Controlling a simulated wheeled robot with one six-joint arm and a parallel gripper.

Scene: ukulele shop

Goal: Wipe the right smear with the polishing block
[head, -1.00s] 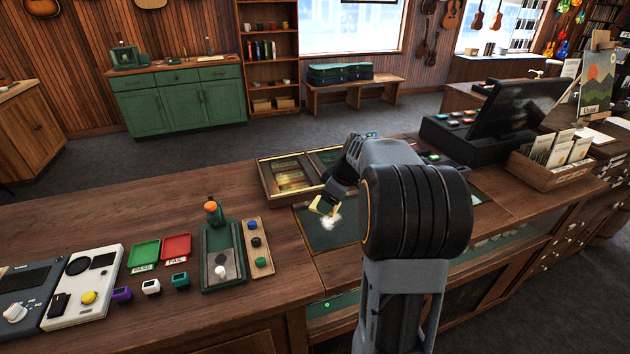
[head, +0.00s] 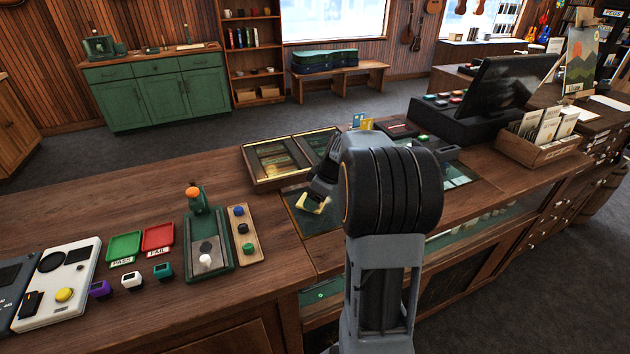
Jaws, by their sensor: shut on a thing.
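My gripper (head: 318,190) is shut on the pale yellow polishing block (head: 311,205), low over the dark green glass panel (head: 318,222) set in the counter. I cannot tell whether the block touches the glass. No white smear shows on the visible part of the panel. My own arm covers the middle of the glass, so any smear there is hidden. Another strip of glass (head: 456,176) shows to the right of my arm, with pale marks that may be reflections.
A glazed wooden case (head: 274,163) stands just behind the panel. A green stand with an orange knob (head: 194,193) and a wooden tray of knobs (head: 243,230) are on the left. A black monitor (head: 505,82) and a card box (head: 541,143) are on the right.

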